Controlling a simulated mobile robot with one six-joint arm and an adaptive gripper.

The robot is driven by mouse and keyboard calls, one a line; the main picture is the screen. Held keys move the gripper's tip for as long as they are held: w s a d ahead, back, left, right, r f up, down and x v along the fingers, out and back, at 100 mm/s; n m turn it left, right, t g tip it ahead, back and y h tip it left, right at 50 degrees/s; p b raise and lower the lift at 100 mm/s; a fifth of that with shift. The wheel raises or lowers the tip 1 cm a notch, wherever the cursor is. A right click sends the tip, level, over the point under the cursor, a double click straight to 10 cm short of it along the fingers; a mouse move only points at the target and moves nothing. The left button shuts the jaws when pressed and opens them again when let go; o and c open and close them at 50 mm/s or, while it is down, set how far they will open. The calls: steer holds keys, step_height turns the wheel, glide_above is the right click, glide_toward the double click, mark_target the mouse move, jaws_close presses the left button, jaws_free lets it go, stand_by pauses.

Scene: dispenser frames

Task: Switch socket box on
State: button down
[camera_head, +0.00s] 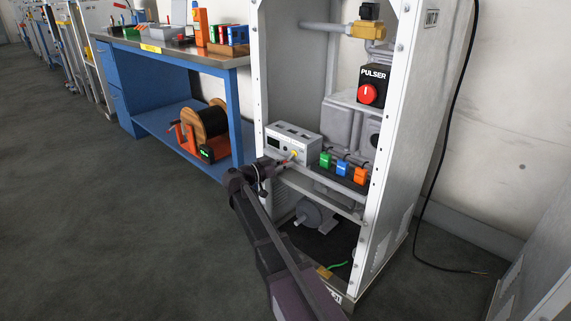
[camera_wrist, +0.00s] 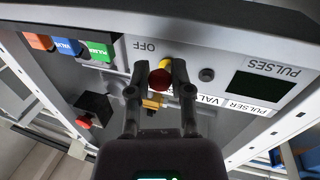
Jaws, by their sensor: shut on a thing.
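The socket box (camera_head: 291,135) is a light grey box with sockets on top, on a shelf inside the open frame. Its front panel (camera_wrist: 222,55) fills much of the wrist view, upside down, with "OFF" and "PULSES" lettering and a dark display (camera_wrist: 262,87). My gripper (camera_wrist: 159,72) is at this front panel, its two fingers on either side of a red and yellow switch knob (camera_wrist: 159,80), and is shut on it. In the head view my gripper (camera_head: 276,163) reaches the box's front from below; the knob's exact setting is not clear.
Green, blue and orange blocks (camera_head: 342,167) stand right of the box. A black PULSER box (camera_head: 372,86) with a red button is above. The frame's white right post (camera_head: 385,150) is close by. A blue workbench (camera_head: 180,75) with a cable reel (camera_head: 205,121) stands left.

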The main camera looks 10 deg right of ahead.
steer(key=shift+r+p, duration=0.25)
steer(key=shift+p, duration=0.3)
steer(key=shift+s+r+g+y+p, duration=0.1)
steer(key=shift+r+g+y+p, duration=0.25)
steer(key=shift+y+p, duration=0.6)
steer(key=y+p, duration=0.1)
steer(key=p, duration=0.2)
steer(key=r+n+g+y+p, duration=0.1)
steer(key=p, duration=0.3)
steer(key=shift+a+r+y, duration=0.15)
steer(key=shift+r+y, duration=0.1)
steer(key=r+g+y+p, duration=0.1)
steer(key=y+p, duration=0.1)
steer(key=p, duration=0.3)
steer(key=shift+g, duration=0.35)
steer(key=shift+r+n+g+y+p, duration=0.15)
steer(key=shift+n+g+y+p, duration=0.3)
steer(key=shift+y+p, duration=0.75)
steer(key=c, duration=0.5)
jaws_free()
